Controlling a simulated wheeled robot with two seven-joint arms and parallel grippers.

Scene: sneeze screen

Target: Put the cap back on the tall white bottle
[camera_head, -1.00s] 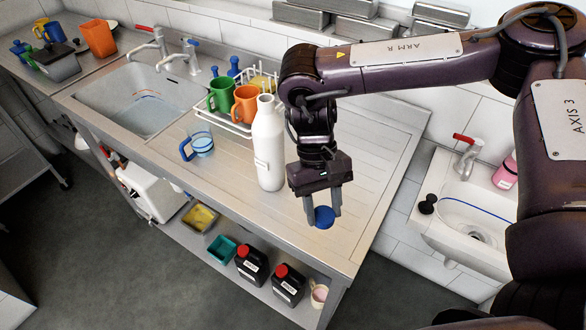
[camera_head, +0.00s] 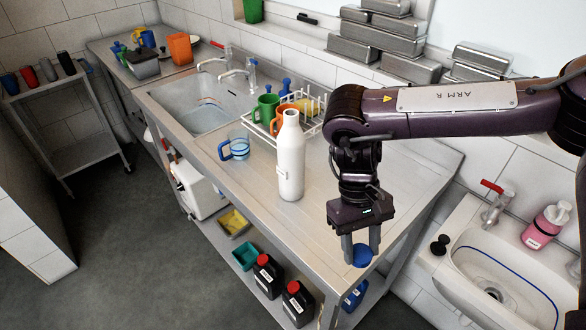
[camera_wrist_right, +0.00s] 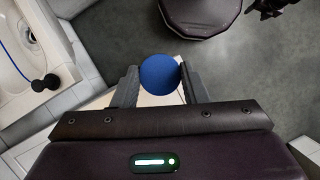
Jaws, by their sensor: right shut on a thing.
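The tall white bottle (camera_head: 290,158) stands upright on the steel draining counter, its narrow neck uncapped. My right gripper (camera_head: 361,258) is to the right of the bottle and lower in the head view, over the counter's near right end. It is shut on a round blue cap (camera_head: 362,257), apart from the bottle. In the right wrist view the blue cap (camera_wrist_right: 160,74) sits between the two fingers, with the counter's pale edge behind it. My left gripper is in no view.
A clear mug with a blue handle (camera_head: 235,147) stands left of the bottle. A wire rack (camera_head: 262,128) with green and orange mugs is just behind it. A hand basin (camera_head: 505,275) lies right of the counter. Bare counter (camera_head: 325,225) lies between bottle and gripper.

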